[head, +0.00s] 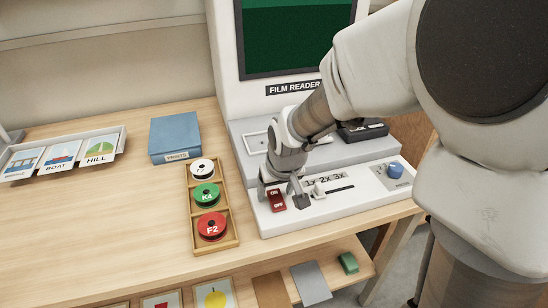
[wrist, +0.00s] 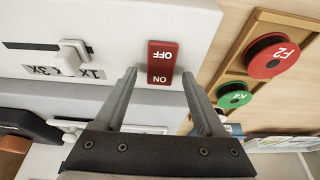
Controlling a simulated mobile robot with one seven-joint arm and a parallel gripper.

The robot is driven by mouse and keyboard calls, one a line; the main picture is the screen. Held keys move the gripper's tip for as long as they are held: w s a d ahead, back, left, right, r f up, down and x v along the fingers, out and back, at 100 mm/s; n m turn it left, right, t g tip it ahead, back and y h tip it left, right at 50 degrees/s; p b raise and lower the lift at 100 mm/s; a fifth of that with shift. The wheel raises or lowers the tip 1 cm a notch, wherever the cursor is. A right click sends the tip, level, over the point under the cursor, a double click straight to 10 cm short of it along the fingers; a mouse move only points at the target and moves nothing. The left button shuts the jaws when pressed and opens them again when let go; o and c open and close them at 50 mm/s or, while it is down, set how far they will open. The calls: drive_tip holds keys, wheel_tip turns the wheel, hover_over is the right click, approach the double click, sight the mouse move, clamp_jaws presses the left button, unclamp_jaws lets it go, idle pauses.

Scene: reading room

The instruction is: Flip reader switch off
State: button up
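The reader switch (head: 276,200) is a red rocker marked ON at the far end and OFF at the near end, on the left of the film reader's (head: 300,222) white front panel. In the wrist view the switch (wrist: 162,62) lies ahead, upside down, between the lines of my two fingers. I cannot tell which end is pressed in. My gripper (head: 282,190) is just above and behind the switch in the head view. In the wrist view my gripper (wrist: 159,76) is open, with nothing between its fingers. Contact with the switch cannot be told. The reader's screen (head: 290,35) is dark green.
A slider (head: 318,190) marked 1x 2x 3x sits right of the switch, and a blue knob (head: 395,169) farther right. A wooden tray (head: 232,240) of labelled reels stands close on the left. A blue PRINTS box (head: 174,136) and picture cards (head: 98,150) lie beyond it.

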drive_tip(key=p+v, duration=0.5)
drive_tip(key=v, duration=1.2)
drive_tip(key=shift+r, duration=0.2)
drive_tip(key=shift+s, duration=0.1)
drive_tip(key=s+d+r+m+t+h, duration=0.1)
drive_tip(key=s+d+r+m+t, duration=0.15)
drive_tip(key=s+d, duration=0.9)
wheel_tip(320, 180, up, 14)
drive_tip(key=p, duration=1.3)
drive_tip(key=shift+s+a+m+g+p, duration=0.35)
drive_tip(key=shift+s+a+g, duration=0.05)
drive_tip(key=shift+s+g, duration=0.05)
drive_tip(key=shift+r, duration=0.1)
